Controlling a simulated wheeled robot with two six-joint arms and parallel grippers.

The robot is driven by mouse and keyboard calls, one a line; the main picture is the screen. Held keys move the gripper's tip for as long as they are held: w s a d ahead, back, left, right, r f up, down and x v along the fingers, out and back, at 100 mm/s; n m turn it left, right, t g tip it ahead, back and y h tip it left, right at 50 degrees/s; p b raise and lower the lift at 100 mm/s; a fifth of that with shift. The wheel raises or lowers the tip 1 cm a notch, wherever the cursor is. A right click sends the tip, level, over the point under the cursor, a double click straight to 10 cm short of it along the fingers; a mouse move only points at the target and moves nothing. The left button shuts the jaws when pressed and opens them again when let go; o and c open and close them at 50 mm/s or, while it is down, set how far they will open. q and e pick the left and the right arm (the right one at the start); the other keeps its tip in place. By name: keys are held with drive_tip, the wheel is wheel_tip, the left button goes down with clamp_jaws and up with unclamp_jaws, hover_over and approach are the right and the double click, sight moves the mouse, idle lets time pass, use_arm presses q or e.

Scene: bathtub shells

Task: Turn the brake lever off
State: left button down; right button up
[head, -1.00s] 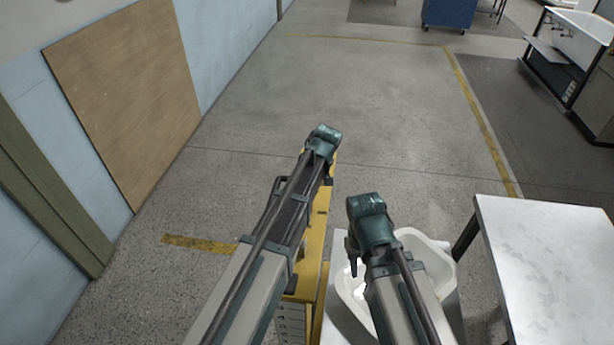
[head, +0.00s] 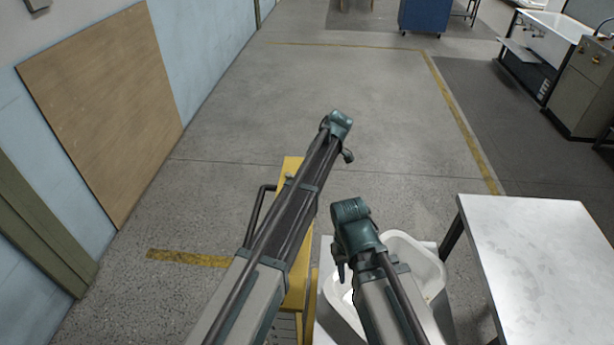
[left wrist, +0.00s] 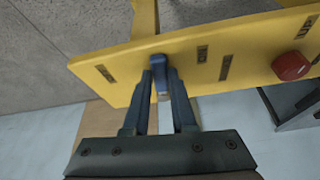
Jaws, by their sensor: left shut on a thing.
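The brake lever, a small blue handle (left wrist: 161,66), stands on a yellow panel (left wrist: 130,68) in the left wrist view. My left gripper (left wrist: 161,80) has its two dark fingers on either side of the lever and is shut on it. In the head view the yellow machine (head: 293,166) lies under my left arm, which hides the lever and the left gripper. My right gripper (head: 341,273) hangs beside a white tub shell, and its fingers are too small to tell open from shut.
A red knob (left wrist: 291,66) and dark labels are on the yellow panel. The white tub shell (head: 425,262) lies under my right arm. A white-topped table (head: 540,260) stands at the right. The floor ahead is clear up to a blue cabinet (head: 424,15).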

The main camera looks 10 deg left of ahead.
use_arm(q)
drive_tip(key=shift+w+n+g, duration=0.3)
drive_tip(key=shift+w+n, duration=0.25)
drive_tip(key=shift+n, duration=0.35)
drive_tip(key=c, duration=0.7)
unclamp_jaws()
drive_tip(key=shift+r, duration=0.1)
drive_tip(key=p+v, duration=1.2)
drive_tip(key=v, duration=0.1)
drive_tip(key=shift+w+d+r+p, duration=0.1)
drive_tip(key=shift+r+p, duration=0.15)
drive_tip(key=shift+p, duration=0.15)
